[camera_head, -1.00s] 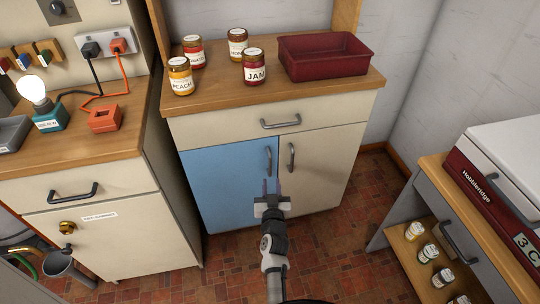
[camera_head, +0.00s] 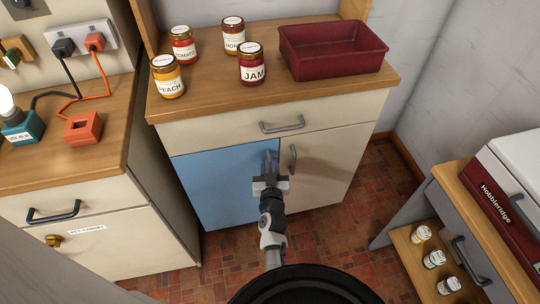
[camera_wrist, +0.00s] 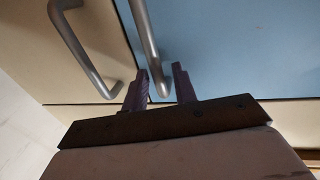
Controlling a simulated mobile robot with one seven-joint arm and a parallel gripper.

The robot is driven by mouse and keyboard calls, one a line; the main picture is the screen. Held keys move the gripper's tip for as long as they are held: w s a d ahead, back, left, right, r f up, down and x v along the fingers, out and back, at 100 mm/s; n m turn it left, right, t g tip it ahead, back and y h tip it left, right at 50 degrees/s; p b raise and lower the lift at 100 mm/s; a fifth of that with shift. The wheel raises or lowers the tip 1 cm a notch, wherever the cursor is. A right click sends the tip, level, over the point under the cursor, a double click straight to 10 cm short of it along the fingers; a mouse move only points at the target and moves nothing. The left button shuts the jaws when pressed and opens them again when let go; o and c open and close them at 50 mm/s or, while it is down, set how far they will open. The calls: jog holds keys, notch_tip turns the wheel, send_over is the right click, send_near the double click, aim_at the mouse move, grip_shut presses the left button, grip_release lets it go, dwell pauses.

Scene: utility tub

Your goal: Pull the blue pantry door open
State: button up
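The blue pantry door (camera_head: 222,180) is the left door of the cream cabinet and looks shut, flush with its neighbour. Its grey bar handle (camera_wrist: 150,40) runs upright near the door's right edge in the head view, largely covered there by my gripper. My gripper (camera_head: 270,162) is in front of this handle. In the wrist view its two purple fingers (camera_wrist: 161,70) are apart, with the handle's end showing between them. A gap shows on both sides of the bar, and I cannot tell how deep the fingers reach around it.
The cream door (camera_head: 320,168) with its own handle (camera_head: 293,157) is close on the right. A drawer handle (camera_head: 282,126) is above. Jars and a red tray (camera_head: 333,55) stand on top. A grey unit (camera_head: 470,230) stands at right; tiled floor (camera_head: 240,255) is clear in front.

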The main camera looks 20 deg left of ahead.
jog(key=shift+w+a, duration=0.15)
jog(key=shift+w, duration=0.2)
grip_shut()
jog(key=shift+s, duration=0.15)
